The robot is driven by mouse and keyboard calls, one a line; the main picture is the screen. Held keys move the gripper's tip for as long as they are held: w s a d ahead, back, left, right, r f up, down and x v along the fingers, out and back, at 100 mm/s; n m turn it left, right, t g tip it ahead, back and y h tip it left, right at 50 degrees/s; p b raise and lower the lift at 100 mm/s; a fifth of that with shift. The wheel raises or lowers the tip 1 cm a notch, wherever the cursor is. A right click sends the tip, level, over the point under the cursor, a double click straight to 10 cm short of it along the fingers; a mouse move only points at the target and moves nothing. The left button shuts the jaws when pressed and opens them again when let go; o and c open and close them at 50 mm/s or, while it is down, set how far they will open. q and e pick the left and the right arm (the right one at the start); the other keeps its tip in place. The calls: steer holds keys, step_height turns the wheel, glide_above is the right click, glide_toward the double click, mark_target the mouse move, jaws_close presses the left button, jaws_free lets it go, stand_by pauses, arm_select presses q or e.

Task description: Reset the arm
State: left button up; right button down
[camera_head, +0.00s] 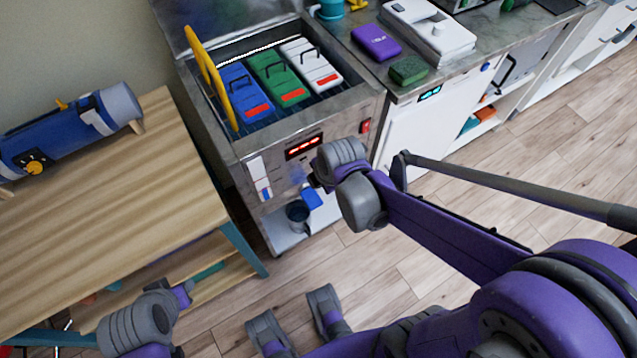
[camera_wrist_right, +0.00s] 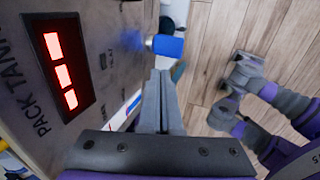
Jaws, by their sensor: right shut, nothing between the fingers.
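My right gripper (camera_wrist_right: 160,95) is shut, its two grey fingers together with nothing between them. In the head view, my right arm reaches in from the right. Its wrist is in front of the steel pack tank (camera_head: 277,160), and the gripper is mostly hidden behind the wrist. In the wrist view, the tank's front (camera_wrist_right: 95,30) with its lit red display is close on the left. A blue handle (camera_wrist_right: 167,46) lies beyond the fingertips; I see no clear contact. My left arm's wrist is low at the left of the head view; its fingers cannot be made out.
The tank is open, with a blue pack (camera_head: 240,92), a green pack (camera_head: 278,78) and a white pack (camera_head: 310,64) inside. A counter with a purple box (camera_head: 376,42) is at right. Wooden floor lies below.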

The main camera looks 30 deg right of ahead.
stand_by(0.5)
steer(key=s+r+m+p, duration=0.4)
steer(key=r+m, duration=0.3)
steer(key=m, duration=0.2)
steer(key=s+a+r+m+t+p, duration=0.1)
steer(key=s+r+m+p, duration=0.4)
steer(key=r+m, duration=0.3)
steer(key=shift+s+a+m, duration=0.2)
steer(key=shift+a+m, duration=0.1)
steer(key=shift+m, duration=0.6)
stand_by(0.3)
